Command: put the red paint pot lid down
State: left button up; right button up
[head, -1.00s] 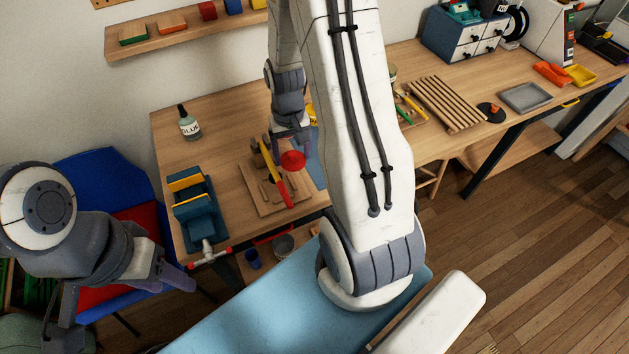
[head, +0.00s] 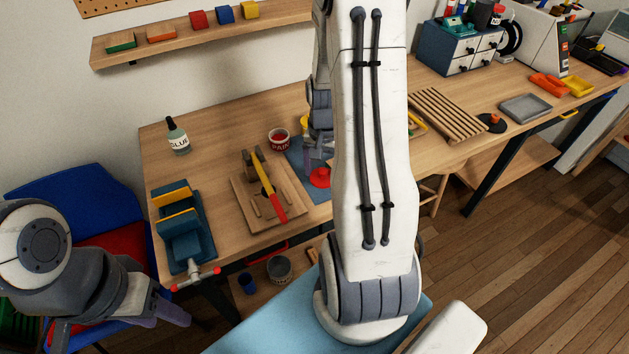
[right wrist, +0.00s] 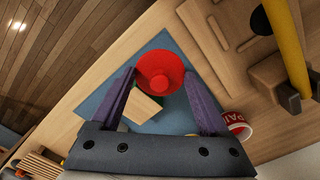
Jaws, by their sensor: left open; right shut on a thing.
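The red paint pot lid (head: 319,178) is round with a raised knob. My right gripper (head: 318,163) is shut on it at the front edge of the blue mat (head: 297,155). In the right wrist view the lid (right wrist: 160,70) lies between the fingertips, over the mat; whether it touches the mat I cannot tell. The open red-and-white paint pot (head: 279,139) stands just left of the gripper, and part of it shows in the right wrist view (right wrist: 238,125). My left gripper (head: 122,325) is open and empty at the lower left, away from the bench.
A wooden board with a red-and-yellow tool (head: 243,205) lies left of the mat. A blue vise (head: 183,235) and a glue bottle (head: 178,138) stand further left. A light wooden block (right wrist: 140,106) lies on the mat. My right arm hides the bench's middle.

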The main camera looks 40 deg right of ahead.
aim_at(314, 176)
jog(key=shift+w+a+f, duration=0.55)
jog(key=shift+w+a, duration=0.1)
jog(key=shift+w+f+p, duration=0.1)
jog(key=shift+f+p, duration=0.25)
jog(key=shift+f, duration=1.75)
